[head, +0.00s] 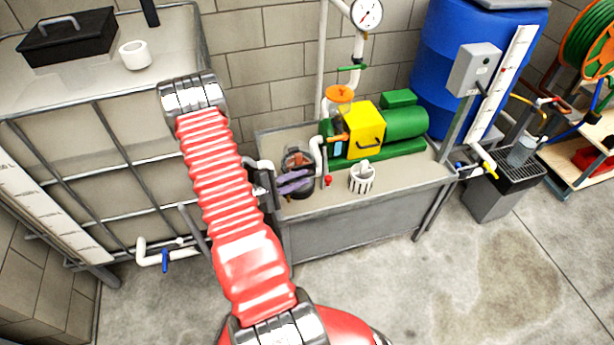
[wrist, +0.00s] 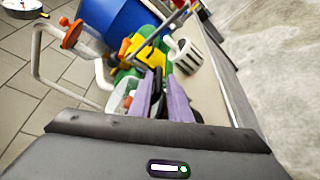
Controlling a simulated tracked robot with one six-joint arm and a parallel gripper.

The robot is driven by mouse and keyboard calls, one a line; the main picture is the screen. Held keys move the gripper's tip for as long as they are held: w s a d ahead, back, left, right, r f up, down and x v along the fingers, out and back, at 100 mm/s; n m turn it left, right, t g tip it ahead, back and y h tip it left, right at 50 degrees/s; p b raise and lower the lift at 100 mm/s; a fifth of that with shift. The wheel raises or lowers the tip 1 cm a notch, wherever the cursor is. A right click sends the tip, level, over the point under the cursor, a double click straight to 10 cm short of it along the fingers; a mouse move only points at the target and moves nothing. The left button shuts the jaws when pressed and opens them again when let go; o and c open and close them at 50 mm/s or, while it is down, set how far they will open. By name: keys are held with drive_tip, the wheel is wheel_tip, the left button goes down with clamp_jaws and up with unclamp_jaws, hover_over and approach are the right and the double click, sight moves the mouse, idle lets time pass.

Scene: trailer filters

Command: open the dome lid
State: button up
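A round, dark-rimmed housing (head: 297,157) with a clear top and reddish parts inside stands at the left end of the green pump; it looks like the dome lid's place. The clear part also shows in the wrist view (wrist: 122,93), left of my fingers. My gripper (head: 308,180) has two purple fingers, in front of the housing in the head view and covering part of it. In the wrist view the fingers (wrist: 160,74) stand a little apart with something dark between or behind them. I cannot tell whether they touch the housing. No raised lid shows.
A white slotted basket (head: 362,180) stands on the grey bench (head: 345,212), right of my gripper. A small red knob (head: 328,181) is close by. The green pump (head: 405,123) with its yellow box (head: 364,131) is behind. White pipes rise beside the housing.

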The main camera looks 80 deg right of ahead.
sight(307, 175)
drive_tip(key=shift+x, duration=1.65)
drive_tip(key=shift+c, duration=0.4)
clamp_jaws()
